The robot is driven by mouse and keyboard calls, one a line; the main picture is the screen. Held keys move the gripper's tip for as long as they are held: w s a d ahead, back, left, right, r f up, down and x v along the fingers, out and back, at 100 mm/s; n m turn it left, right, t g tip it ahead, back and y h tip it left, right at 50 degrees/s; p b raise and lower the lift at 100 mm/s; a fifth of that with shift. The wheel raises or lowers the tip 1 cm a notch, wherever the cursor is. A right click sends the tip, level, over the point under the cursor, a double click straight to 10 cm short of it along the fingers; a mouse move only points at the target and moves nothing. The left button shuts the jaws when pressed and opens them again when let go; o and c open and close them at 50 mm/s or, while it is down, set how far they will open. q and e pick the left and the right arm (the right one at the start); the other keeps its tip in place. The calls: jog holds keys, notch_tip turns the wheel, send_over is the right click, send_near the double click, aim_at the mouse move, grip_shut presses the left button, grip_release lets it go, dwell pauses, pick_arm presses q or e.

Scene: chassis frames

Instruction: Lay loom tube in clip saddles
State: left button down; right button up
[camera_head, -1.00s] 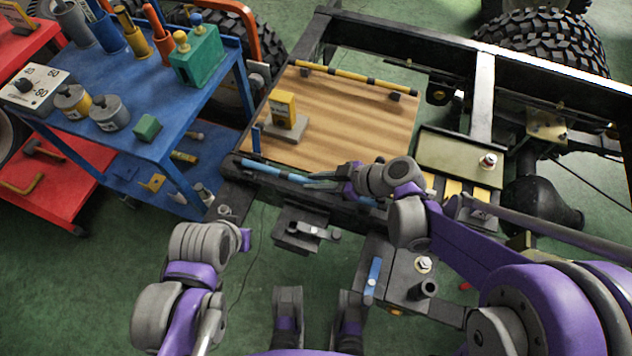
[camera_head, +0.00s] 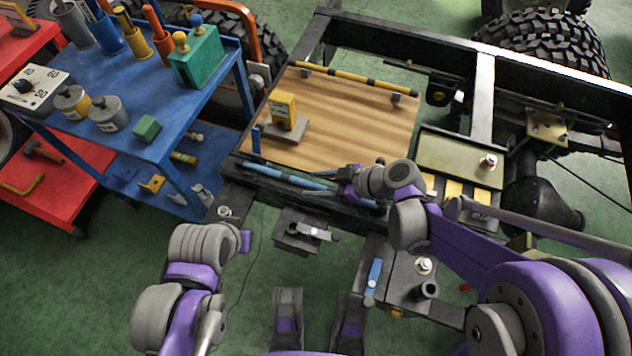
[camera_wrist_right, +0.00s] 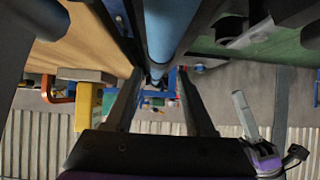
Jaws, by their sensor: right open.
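The blue loom tube (camera_head: 278,178) lies along the near dark rail of the frame, at the front edge of the wooden board. Its right part runs under my right wrist. My right gripper (camera_head: 318,174) is open, its dark fingers just above and beside the tube. In the right wrist view the tube (camera_wrist_right: 168,30) runs between the two spread fingers (camera_wrist_right: 158,78) without visible grip. The clip saddles cannot be made out clearly; I cannot tell whether the tube is seated in them.
The wooden board (camera_head: 350,130) carries a yellow device (camera_head: 283,108) and a yellow-black bar (camera_head: 350,80). A blue cart (camera_head: 120,100) with tools stands at the left. A grey bracket (camera_head: 395,270) with a blue-handled part stands below the rail.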

jog(key=p+v, duration=0.2)
jog(key=v, duration=0.9)
jog(key=shift+s+d+r, duration=0.1)
jog(key=shift+d+r, duration=0.1)
jog(key=shift+d, duration=0.1)
jog(key=shift+s+d+f+m+h, duration=0.1)
jog(key=shift+s+f+m+h, duration=0.05)
jog(key=shift+s+m+h, duration=0.3)
jog(key=s+d+f+m+t+h, duration=0.1)
jog(key=s+d+m+t+h, duration=0.1)
jog(key=s+d+m+h, duration=0.8)
jog(key=shift+s+d+f+m, duration=0.4)
jog(key=shift+d+m, duration=0.1)
jog(key=shift+m, duration=1.55)
